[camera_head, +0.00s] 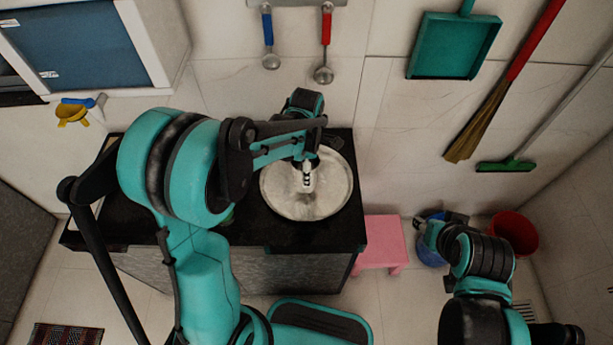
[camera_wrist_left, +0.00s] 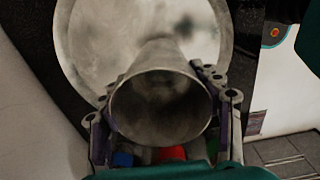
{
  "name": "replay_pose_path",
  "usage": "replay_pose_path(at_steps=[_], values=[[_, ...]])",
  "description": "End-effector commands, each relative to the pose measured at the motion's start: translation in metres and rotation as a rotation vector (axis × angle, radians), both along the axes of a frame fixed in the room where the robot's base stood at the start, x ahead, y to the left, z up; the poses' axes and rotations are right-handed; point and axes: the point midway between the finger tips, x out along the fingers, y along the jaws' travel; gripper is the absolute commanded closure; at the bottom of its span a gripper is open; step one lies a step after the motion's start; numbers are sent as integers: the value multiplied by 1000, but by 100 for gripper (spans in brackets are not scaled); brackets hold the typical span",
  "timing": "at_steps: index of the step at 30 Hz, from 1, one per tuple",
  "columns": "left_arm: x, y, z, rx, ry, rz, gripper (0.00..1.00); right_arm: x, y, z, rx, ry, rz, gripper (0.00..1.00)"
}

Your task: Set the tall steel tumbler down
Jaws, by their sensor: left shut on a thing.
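The tall steel tumbler (camera_wrist_left: 160,108) is between the fingers of my left gripper (camera_wrist_left: 162,118) in the left wrist view. Its wide mouth faces the camera, and it narrows towards a large round steel plate (camera_wrist_left: 92,35) beyond. In the head view my left gripper (camera_head: 307,172) is over that steel plate (camera_head: 325,200) on the black counter (camera_head: 285,232). I cannot tell whether the tumbler's far end touches the plate. My right gripper (camera_head: 434,226) hangs at the lower right, away from the counter, its jaw state unclear.
A pink stool (camera_head: 382,240) stands right of the counter. A blue bucket (camera_head: 431,255) is near my right gripper, with a red bucket (camera_head: 514,234) further right. Two ladles (camera_head: 271,58) (camera_head: 324,72) hang on the wall behind. My left arm covers much of the counter's left side.

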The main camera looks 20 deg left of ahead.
Motion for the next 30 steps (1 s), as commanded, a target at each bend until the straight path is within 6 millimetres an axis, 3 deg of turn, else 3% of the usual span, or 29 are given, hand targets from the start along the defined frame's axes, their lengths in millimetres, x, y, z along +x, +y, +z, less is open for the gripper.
replay_pose_path(at_steps=[3, 6, 17, 18, 20, 30], values=[[0, 0, -23, 0, 0, 0, 67, 0, 0, -12, 0, 0, 0, 60], [0, 0, -33, 0, 0, 0, 67, 0, 0, -16, 0, 0, 0, 60], [0, 0, -35, 0, 0, 0, 67, 0, 0, -18, 0, 0, 0, 60], [0, 0, -35, 0, 0, 0, 31, 0, 0, -17, 0, 0, 0, 60], [0, 0, -34, 0, 0, 0, 16, 0, 0, -17, 0, 0, 0, 60], [-1, 0, -33, 0, 0, 0, 16, 0, 0, -15, 0, 0, 0, 60]])
